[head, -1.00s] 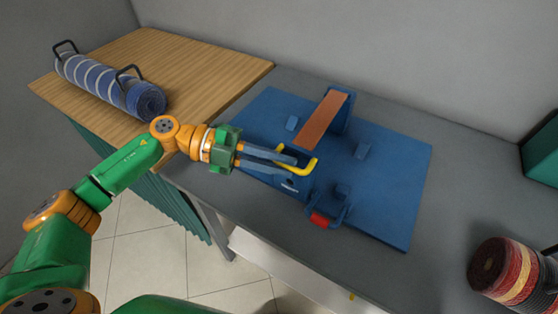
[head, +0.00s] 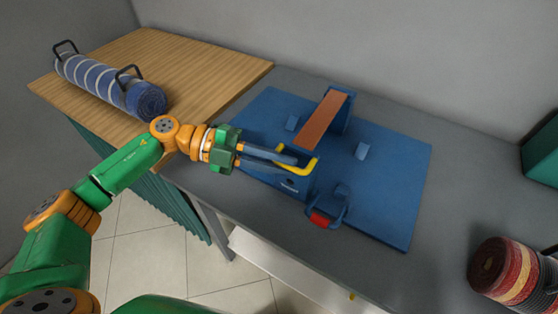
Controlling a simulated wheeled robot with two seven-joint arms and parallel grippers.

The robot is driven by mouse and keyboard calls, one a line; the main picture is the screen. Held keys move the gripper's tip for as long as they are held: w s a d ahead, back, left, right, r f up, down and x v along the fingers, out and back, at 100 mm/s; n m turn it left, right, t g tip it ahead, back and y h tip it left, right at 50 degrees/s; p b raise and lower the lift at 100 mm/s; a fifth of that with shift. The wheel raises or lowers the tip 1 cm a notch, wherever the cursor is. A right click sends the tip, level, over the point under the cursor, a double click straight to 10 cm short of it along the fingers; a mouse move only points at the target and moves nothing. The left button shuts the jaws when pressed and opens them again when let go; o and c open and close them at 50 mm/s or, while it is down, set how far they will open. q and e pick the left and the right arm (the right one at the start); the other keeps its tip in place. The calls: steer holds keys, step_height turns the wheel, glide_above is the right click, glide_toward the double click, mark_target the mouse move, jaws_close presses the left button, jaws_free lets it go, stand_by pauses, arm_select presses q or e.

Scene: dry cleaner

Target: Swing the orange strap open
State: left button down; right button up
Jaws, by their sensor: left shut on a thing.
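The orange strap (head: 322,121) is a flat orange-brown bar. Its upper end meets a tall blue block (head: 342,118) at the back of the blue board (head: 395,185); its lower end points toward the front left, clear of the yellow handle. The yellow handle (head: 311,168) is a bent bar by a low blue block (head: 295,188) near the board's left front. My left gripper (head: 297,163) reaches in from the left and is shut on the yellow handle; its fingers hide part of the handle. My right gripper is not in view.
A red-tipped blue clip (head: 320,219) sits at the board's front edge. Small blue blocks (head: 361,151) stand on the board. A blue striped roll (head: 105,85) lies on the wooden table at left. A red and yellow roll (head: 510,275) is at front right.

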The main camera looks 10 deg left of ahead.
arm_select(q)
steer(key=r+n+p, duration=0.1)
steer(key=r+p, duration=0.2)
steer(key=p, duration=0.1)
steer(key=r+p, duration=0.3)
steer(key=w+r+n+g+y+p, duration=0.1)
steer(key=r+p, duration=0.2)
steer(key=p, duration=0.1)
steer(key=shift+d+n+p, duration=0.2)
steer(key=shift+n+p, duration=0.1)
steer(key=shift+p, duration=0.05)
steer(key=w+d+r+p, duration=0.1)
steer(key=w+r+p, duration=0.2)
steer(key=r, duration=0.3)
steer(key=shift+n+g, duration=0.3)
steer(key=shift+w+r, duration=0.1)
steer(key=c, duration=0.9)
jaws_free()
steer(key=shift+w, duration=0.1)
